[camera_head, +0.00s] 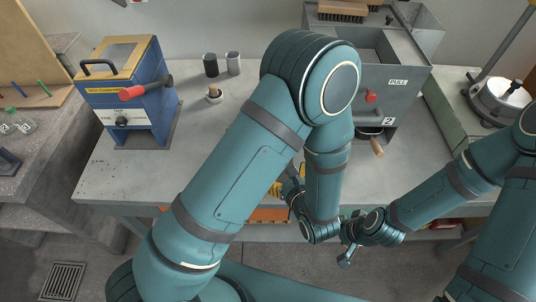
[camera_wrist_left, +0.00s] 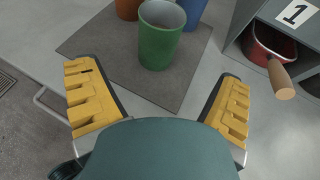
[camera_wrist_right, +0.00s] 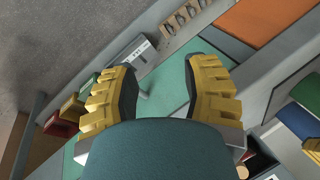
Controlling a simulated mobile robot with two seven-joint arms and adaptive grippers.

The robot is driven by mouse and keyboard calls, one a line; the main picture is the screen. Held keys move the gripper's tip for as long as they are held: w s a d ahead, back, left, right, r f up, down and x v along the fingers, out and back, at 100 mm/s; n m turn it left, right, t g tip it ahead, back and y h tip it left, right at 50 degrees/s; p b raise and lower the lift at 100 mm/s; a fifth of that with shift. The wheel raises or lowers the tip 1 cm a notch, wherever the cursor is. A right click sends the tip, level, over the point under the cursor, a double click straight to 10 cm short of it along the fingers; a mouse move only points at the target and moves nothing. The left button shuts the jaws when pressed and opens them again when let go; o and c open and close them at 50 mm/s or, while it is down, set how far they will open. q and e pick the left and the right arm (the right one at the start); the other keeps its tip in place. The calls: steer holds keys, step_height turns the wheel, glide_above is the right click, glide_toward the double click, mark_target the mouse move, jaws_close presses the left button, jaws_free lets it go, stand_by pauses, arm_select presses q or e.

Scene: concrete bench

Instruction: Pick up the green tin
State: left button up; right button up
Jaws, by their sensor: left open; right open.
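The green tin (camera_wrist_left: 160,45), open-topped and upright, stands on a dark grey mat (camera_wrist_left: 128,72) in the left wrist view. An orange tin (camera_wrist_left: 127,8) and a blue tin (camera_wrist_left: 193,12) stand just behind it, cut by the top edge. My left gripper (camera_wrist_left: 158,105) is open and empty, with the green tin ahead of its fingers and apart from them. In the head view my left arm hides the tins; a yellow part of the left gripper (camera_head: 277,188) shows beside the forearm. My right gripper (camera_wrist_right: 153,88) is open and empty, away from the tins.
A grey cabinet (camera_wrist_left: 272,22) with a red wooden-handled pan (camera_wrist_left: 268,50) stands right of the mat. On the concrete bench (camera_head: 112,180) are a blue machine (camera_head: 143,100) and dark and light cups. Below my right gripper are a teal surface (camera_wrist_right: 165,88) and an orange panel (camera_wrist_right: 258,18).

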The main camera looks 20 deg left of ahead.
arm_select(q)
steer(key=x, duration=0.6)
steer(key=shift+a+f, duration=0.1)
steer(key=shift+a, duration=0.05)
steer(key=shift+r+b+x, duration=0.15)
steer(key=shift+r+x, duration=0.05)
steer(key=shift+x, duration=1.2)
steer(key=shift+r+b+x, duration=0.15)
steer(key=shift+x, duration=1.25)
steer(key=shift+a, duration=0.15)
steer(key=c, duration=1.4)
